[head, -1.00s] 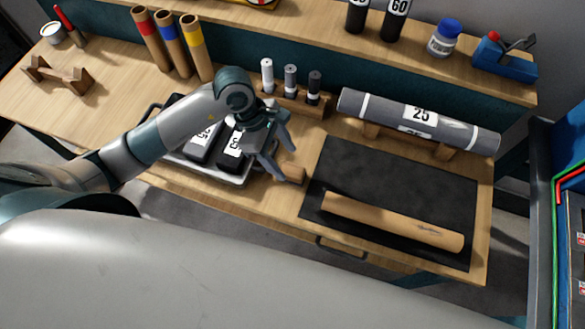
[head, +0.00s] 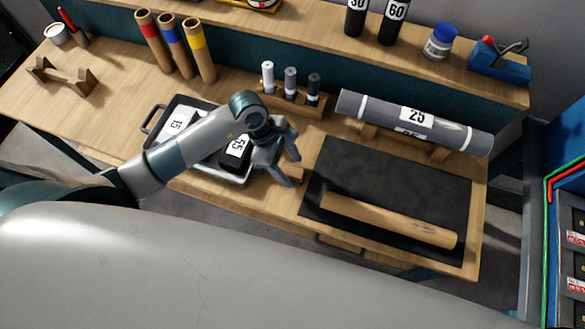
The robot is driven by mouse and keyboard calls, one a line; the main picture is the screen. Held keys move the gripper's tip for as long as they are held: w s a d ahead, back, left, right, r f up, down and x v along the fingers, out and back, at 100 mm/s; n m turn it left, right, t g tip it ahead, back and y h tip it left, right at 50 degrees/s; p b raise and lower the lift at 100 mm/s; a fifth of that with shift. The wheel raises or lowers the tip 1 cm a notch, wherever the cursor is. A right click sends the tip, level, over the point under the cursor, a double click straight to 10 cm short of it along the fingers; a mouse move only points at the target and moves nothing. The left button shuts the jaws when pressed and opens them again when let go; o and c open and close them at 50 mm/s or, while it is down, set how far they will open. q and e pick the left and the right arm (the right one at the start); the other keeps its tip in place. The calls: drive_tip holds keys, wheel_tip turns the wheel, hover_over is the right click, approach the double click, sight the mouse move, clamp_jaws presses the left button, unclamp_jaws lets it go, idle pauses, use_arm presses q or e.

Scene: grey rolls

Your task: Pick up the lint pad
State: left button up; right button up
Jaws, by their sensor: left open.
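A small tan block (head: 298,172), which looks like the lint pad, lies on the bench between the tray and the dark mat. It is partly hidden by my left gripper (head: 291,170). The gripper's fingers are open, pointing right and down over the block's left end. I cannot tell whether they touch it or whether the block is between them. Nothing is visibly held. My right gripper is not in view.
A black mat (head: 385,175) with a wooden rolling piece (head: 390,219) is at right.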

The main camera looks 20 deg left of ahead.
use_arm(q)
drive_tip(key=shift+x, duration=1)
drive_tip(key=shift+r, duration=0.1)
drive_tip(key=c, duration=1.2)
